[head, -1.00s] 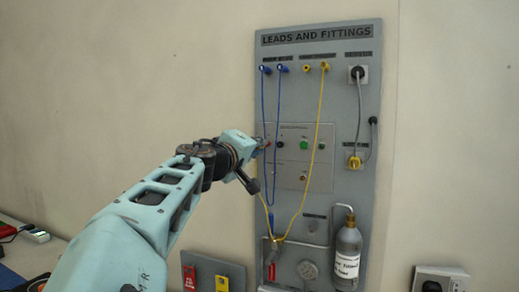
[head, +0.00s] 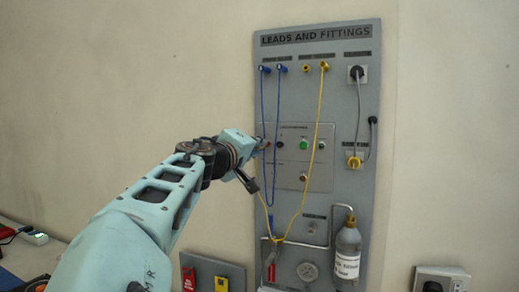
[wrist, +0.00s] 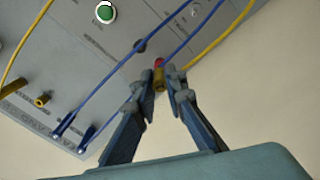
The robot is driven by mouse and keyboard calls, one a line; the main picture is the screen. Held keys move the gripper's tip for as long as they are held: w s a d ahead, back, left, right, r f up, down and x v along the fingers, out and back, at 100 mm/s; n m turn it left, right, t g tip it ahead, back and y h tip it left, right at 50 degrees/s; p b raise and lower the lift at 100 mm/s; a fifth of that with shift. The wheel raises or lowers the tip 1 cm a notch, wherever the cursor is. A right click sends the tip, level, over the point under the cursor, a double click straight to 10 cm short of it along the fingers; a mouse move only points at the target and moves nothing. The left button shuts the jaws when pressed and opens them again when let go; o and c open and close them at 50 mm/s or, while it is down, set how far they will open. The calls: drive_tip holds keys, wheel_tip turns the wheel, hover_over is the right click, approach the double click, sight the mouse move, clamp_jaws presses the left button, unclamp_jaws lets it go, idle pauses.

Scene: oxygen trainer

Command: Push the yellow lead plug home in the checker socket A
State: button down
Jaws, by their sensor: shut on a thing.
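The checker (head: 322,165) is a grey box on the board, with a green lamp (head: 303,145). In the wrist view the green lamp (wrist: 105,12) is at the top. My gripper (wrist: 161,82) is shut on the yellow lead plug (wrist: 158,79), which lines up with a red-rimmed socket (wrist: 158,62). The plug's tip is at or in this socket; how deep, I cannot tell. Socket lettering is unreadable. In the head view my gripper (head: 262,146) is at the checker's left edge and hides the plug.
Blue leads (head: 263,110) hang in front of the checker's left side and cross close to my fingers. The yellow lead (head: 319,120) hangs from the board's top and loops below. A grey bottle (head: 347,247) stands at lower right.

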drive_tip(key=shift+p+x, duration=0.3)
drive_tip(key=shift+x, duration=0.95)
drive_tip(key=c, duration=1.9)
unclamp_jaws()
drive_tip(key=shift+w, duration=0.1)
drive_tip(key=v, duration=1.2)
